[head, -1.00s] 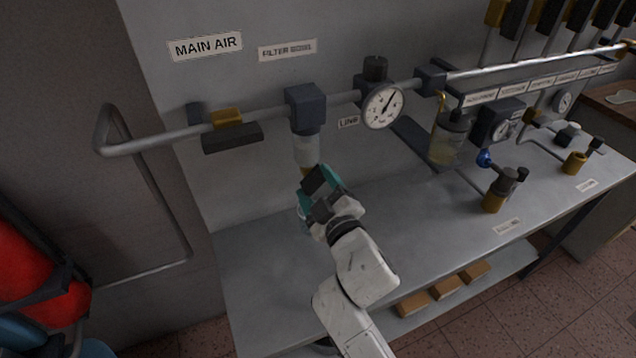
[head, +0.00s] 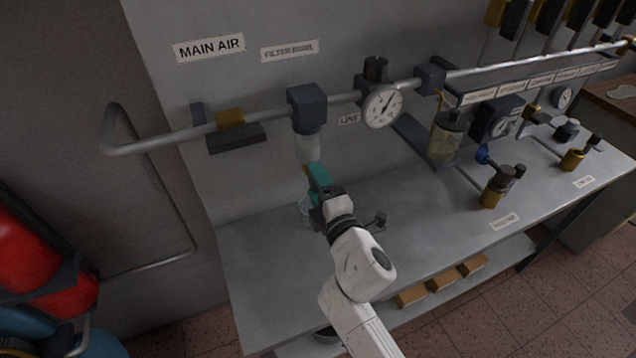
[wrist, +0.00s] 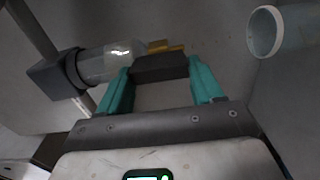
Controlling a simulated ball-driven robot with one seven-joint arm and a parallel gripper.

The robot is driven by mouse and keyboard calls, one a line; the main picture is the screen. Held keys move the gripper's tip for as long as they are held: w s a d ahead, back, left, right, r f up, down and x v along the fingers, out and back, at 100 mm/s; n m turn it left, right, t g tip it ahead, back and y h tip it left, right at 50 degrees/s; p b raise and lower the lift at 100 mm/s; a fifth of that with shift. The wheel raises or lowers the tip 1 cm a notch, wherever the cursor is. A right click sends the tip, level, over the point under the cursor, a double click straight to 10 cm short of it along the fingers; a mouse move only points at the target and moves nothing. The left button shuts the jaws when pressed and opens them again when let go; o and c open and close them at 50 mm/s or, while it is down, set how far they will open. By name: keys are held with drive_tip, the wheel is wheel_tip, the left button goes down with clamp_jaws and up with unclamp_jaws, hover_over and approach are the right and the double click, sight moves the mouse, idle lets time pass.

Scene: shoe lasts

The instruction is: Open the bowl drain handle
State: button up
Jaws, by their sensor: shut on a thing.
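The filter bowl (head: 308,148) is a clear cup under a dark square filter head (head: 307,108) on the pipe. In the wrist view the bowl (wrist: 108,62) lies at the upper left, with a brass fitting (wrist: 165,47) at its end. A dark drain handle (wrist: 160,68) extends from the fitting. My gripper (wrist: 160,80) has its two teal fingers on either end of this handle and is shut on it. In the head view my gripper (head: 316,176) is just below the bowl and hides the handle.
A pale open cup (wrist: 265,32) stands near the gripper; in the head view it shows partly behind my gripper (head: 305,208). A pipe with a gauge (head: 382,106) and a yellow-and-black valve (head: 235,132) runs above. The bench front (head: 260,285) is clear.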

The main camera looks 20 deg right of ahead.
drive_tip(key=shift+f+n, duration=0.1)
drive_tip(key=shift+n, duration=0.2)
drive_tip(key=o, duration=1.1)
drive_tip(key=shift+c, duration=0.2)
drive_tip(key=shift+s, duration=0.1)
drive_tip(key=s+b, duration=0.1)
drive_tip(key=s, duration=0.9)
drive_tip(key=shift+s+b, duration=0.35)
